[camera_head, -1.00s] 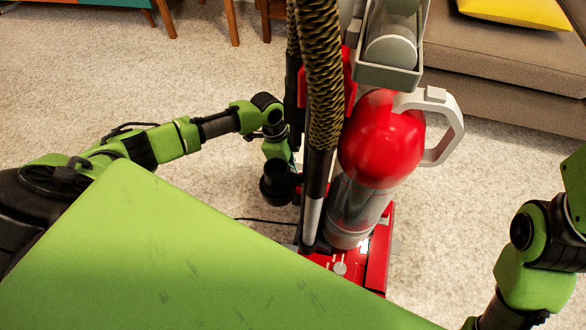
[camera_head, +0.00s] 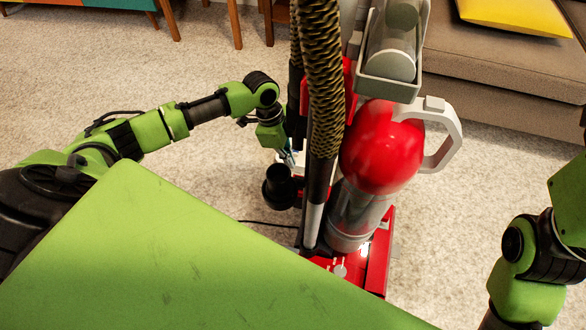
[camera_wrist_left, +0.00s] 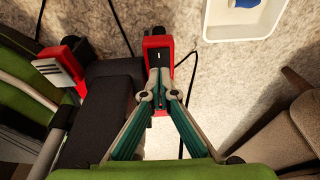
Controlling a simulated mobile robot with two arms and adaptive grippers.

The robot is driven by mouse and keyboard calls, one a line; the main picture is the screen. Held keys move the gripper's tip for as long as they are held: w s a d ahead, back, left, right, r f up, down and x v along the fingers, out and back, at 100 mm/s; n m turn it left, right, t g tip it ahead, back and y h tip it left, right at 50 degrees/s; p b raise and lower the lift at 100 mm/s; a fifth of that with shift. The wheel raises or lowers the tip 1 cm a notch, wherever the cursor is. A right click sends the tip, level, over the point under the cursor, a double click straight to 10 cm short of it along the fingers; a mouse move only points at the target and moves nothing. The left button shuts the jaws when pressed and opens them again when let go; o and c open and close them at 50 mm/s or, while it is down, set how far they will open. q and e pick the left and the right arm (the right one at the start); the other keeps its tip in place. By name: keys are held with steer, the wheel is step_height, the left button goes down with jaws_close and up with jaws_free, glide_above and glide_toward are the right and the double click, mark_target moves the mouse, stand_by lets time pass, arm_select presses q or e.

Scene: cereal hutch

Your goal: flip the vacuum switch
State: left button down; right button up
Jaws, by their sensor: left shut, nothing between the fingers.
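The red upright vacuum (camera_head: 382,150) stands on the carpet in the head view, with a clear canister and a dark ribbed hose. In the left wrist view, a red block with a black face and a small white mark (camera_wrist_left: 157,56) looks like its switch. My left gripper (camera_wrist_left: 158,94) is shut and empty, its fingertips over the near end of that block. I cannot tell if they touch it. In the head view my left gripper (camera_head: 291,158) is beside the hose, its tips partly hidden. My right arm is at the lower right, its gripper out of view.
A dark cord (camera_head: 268,224) runs across the carpet left of the vacuum. A brown sofa (camera_head: 510,75) with a yellow cushion (camera_head: 515,14) stands at the back right. The wrist view shows another red block (camera_wrist_left: 68,66) and a white tray (camera_wrist_left: 207,22). Open carpet lies left.

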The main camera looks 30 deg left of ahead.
arm_select(q)
steer(key=v, duration=0.5)
steer(key=shift+r, duration=0.3)
